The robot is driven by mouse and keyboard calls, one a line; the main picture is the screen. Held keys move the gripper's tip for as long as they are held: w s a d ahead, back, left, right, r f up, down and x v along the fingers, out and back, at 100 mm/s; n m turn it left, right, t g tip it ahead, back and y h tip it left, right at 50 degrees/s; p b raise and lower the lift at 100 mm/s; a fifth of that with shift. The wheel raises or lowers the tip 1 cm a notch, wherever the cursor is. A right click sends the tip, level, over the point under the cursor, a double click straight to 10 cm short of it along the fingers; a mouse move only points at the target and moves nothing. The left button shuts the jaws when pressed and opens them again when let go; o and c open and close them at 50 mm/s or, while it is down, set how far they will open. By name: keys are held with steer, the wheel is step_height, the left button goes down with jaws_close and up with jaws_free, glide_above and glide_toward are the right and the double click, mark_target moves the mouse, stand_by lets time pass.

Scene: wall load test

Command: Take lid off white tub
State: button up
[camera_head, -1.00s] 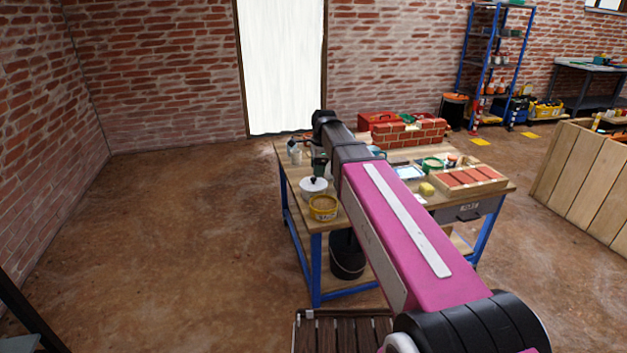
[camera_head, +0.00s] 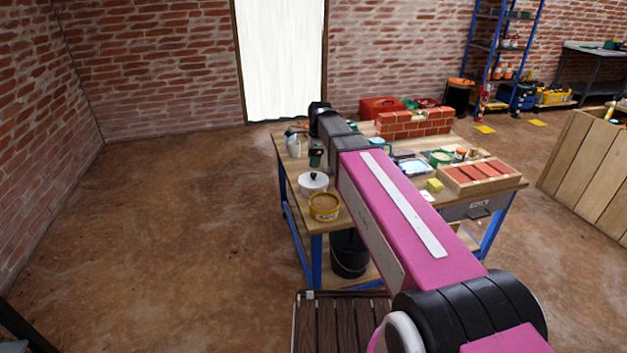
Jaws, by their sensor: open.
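The white tub (camera_head: 313,184) stands near the left front edge of the workbench. Its lid is on, with a small dark knob (camera_head: 314,175) on top. My arm reaches over the bench from the lower right, and my gripper (camera_head: 316,164) hangs down at its far end, just above or behind the lid in this view. It looks small and dark here. It is open and holds nothing that I can see. The gap between fingertips and knob is too small to judge.
A yellow tub (camera_head: 324,208) stands close in front of the white tub. White bottles (camera_head: 293,144) stand behind it on the workbench (camera_head: 288,172). A small brick wall (camera_head: 415,123), a yellow sponge (camera_head: 435,186) and a brick tray (camera_head: 482,177) are to the right. Open floor lies left.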

mark_target(314, 173)
steer(key=shift+s+f, duration=0.1)
steer(key=shift+f, duration=3)
steer(key=c, duration=1)
